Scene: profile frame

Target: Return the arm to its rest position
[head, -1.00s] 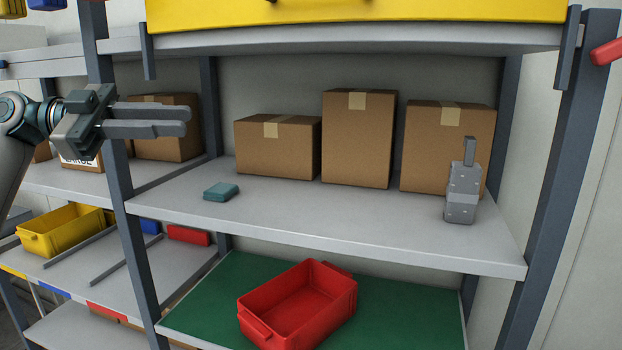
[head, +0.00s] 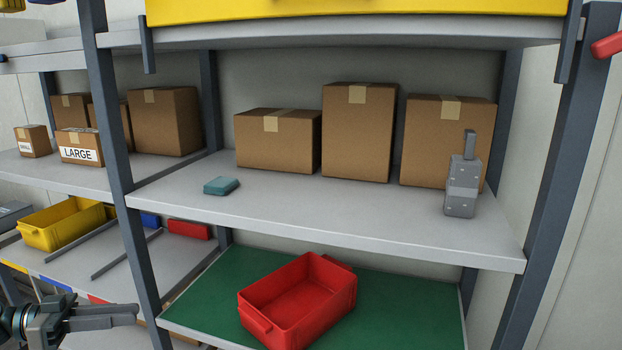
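My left gripper (head: 125,314) is at the lower left corner of the head view, in front of the lower left shelf. Its fingers point to the right and lie close together in the view. I see nothing held between them, but I cannot tell whether they are open or shut. Only the wrist end of the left arm shows, cut off by the left and bottom picture edges. My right gripper is not in view.
A shelf upright (head: 122,190) stands close to the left gripper. The middle shelf (head: 330,215) holds cardboard boxes, a teal block (head: 221,186) and a grey device (head: 462,185). A red bin (head: 262,330) sits on the green shelf; a yellow bin (head: 60,228) is left.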

